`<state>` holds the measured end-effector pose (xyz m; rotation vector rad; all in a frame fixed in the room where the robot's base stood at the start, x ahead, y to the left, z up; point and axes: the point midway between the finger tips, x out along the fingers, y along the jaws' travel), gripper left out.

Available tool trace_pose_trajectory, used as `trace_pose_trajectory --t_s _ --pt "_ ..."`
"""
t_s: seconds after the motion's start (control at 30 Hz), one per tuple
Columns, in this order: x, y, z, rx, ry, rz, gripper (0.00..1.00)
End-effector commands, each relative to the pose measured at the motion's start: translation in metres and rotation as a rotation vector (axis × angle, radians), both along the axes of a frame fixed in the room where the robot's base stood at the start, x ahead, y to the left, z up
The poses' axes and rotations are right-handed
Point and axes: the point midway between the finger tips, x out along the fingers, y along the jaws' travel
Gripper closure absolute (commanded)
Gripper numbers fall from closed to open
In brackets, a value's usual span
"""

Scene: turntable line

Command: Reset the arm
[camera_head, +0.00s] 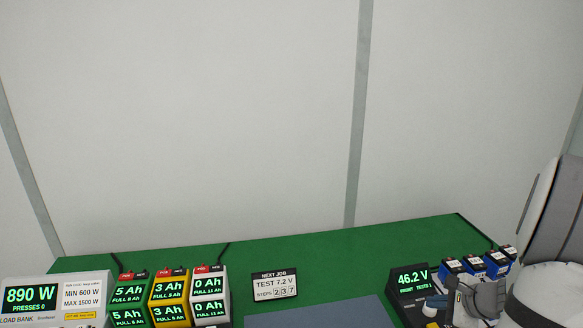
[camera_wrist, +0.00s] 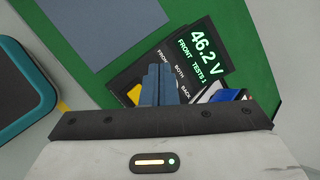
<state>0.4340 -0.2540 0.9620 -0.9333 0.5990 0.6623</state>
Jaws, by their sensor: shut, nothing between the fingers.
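My gripper shows in the wrist view (camera_wrist: 160,85) with its two blue-grey fingers together and nothing between them. The fingers are over the black tester panel (camera_wrist: 140,72), beside its "FRONT", "BOTH" and "BACK" labels and its display reading 46.2 V, TESTS 1. In the head view my arm is at the lower right, in front of the blue batteries, and the fingertips are not clear there. The tester display (camera_head: 410,281) stands just left of my wrist.
A green bench (camera_head: 330,252) carries a load bank (camera_head: 50,300) reading 890 W, PRESSES 0. Green, yellow and white batteries (camera_head: 168,290) stand right of it. A job card (camera_head: 274,285) reads TEST 7.2 V. Blue batteries (camera_head: 472,263) stand by my arm. A grey-blue mat (camera_head: 320,312) is bare.

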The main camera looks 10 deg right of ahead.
Motion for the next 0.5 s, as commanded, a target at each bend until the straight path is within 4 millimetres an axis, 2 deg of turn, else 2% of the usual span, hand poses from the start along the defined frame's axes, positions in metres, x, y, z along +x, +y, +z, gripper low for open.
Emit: trace_pose_trajectory --t_s 0.03,0.13,0.2,0.3,0.4,0.5 --pt "0.004 0.025 0.012 -0.042 0.0 0.099 1.0" --pt "0.002 0.085 0.034 -0.152 0.015 0.359 1.0" --pt "-0.008 0.127 0.048 -0.247 0.025 0.556 1.0" --pt "-0.03 0.175 0.064 -0.389 0.039 0.825 1.0" --pt "-0.057 0.212 0.078 -0.546 0.048 1.078 1.0" --pt "-0.084 0.235 0.089 -0.711 0.052 1.306 1.0"
